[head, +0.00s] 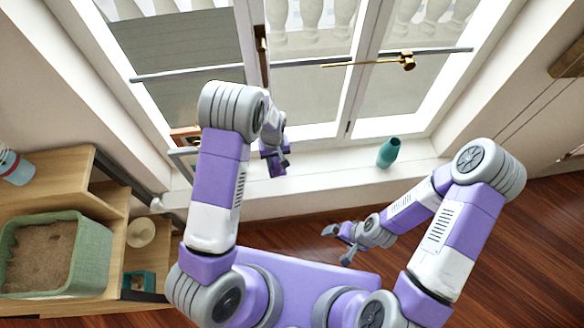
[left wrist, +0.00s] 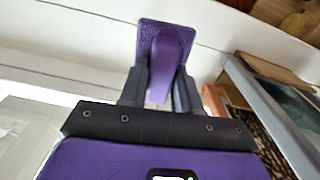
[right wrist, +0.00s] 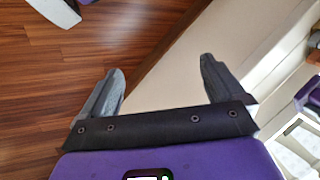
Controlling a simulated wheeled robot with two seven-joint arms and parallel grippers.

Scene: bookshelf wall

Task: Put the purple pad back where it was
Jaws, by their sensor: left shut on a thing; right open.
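In the head view my left gripper (head: 275,162) is at the window sill, beside framed items, with the pad showing only as a small dark purple patch there. The pad is above the white sill; I cannot tell whether it touches it. My right gripper (head: 343,243) is open and empty over the wooden floor in front of the sill. It also shows open in the right wrist view (right wrist: 160,85).
A teal vase (head: 388,152) stands on the window sill (head: 330,172). Picture frames (head: 186,142) stand at the sill's left. A wooden shelf unit (head: 60,172) at the left holds a green basket (head: 95,255) and a cream bowl (head: 141,232). The wooden floor (head: 500,235) at right is clear.

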